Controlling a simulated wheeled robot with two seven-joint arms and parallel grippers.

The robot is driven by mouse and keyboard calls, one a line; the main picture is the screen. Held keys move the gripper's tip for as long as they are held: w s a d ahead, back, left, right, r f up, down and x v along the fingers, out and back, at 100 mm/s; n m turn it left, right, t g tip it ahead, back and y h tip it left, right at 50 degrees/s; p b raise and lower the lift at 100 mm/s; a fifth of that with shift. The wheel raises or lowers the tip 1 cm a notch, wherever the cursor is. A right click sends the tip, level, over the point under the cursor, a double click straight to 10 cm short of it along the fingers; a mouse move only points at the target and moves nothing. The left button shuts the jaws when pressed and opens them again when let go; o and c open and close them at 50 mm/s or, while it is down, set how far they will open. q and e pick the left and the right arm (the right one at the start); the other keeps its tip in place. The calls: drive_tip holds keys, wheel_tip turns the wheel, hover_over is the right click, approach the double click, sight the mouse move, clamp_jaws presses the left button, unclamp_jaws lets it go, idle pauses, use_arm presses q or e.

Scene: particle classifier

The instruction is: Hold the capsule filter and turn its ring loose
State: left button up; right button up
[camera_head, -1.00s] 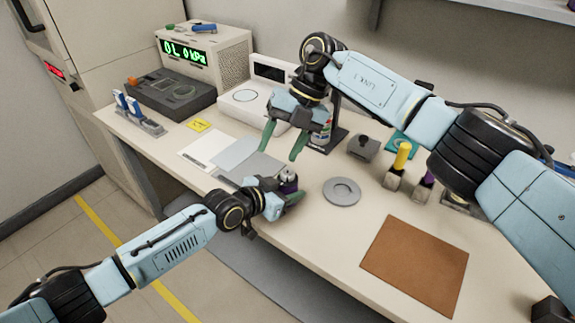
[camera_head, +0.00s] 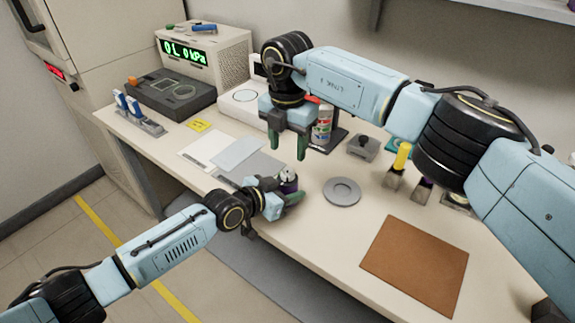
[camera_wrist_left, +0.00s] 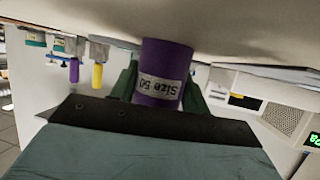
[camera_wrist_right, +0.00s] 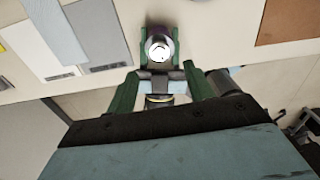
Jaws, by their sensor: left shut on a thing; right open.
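The capsule filter (camera_head: 289,178) is a small purple cylinder with a pale metallic top. In the left wrist view the filter (camera_wrist_left: 165,70) carries a white "Size 50" label. My left gripper (camera_head: 287,194) is shut around its sides at the table's front edge. In the right wrist view the filter's round top (camera_wrist_right: 158,46) shows between the left gripper's green fingers; the ring cannot be told apart clearly. My right gripper (camera_head: 288,150) is open and empty, fingers pointing down, above the filter and apart from it.
A grey round disc (camera_head: 342,191) lies right of the filter, and a brown mat (camera_head: 415,265) further right. Grey and white sheets (camera_head: 205,147) lie to the left. Behind the right gripper stand a spray can (camera_head: 324,124) and a white device (camera_head: 240,100). The table between disc and mat is clear.

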sight(287, 170)
wheel_tip(287, 170, down, 7)
drive_tip(key=shift+r, duration=0.2)
drive_tip(key=c, duration=1)
drive_tip(key=shift+n, duration=0.3)
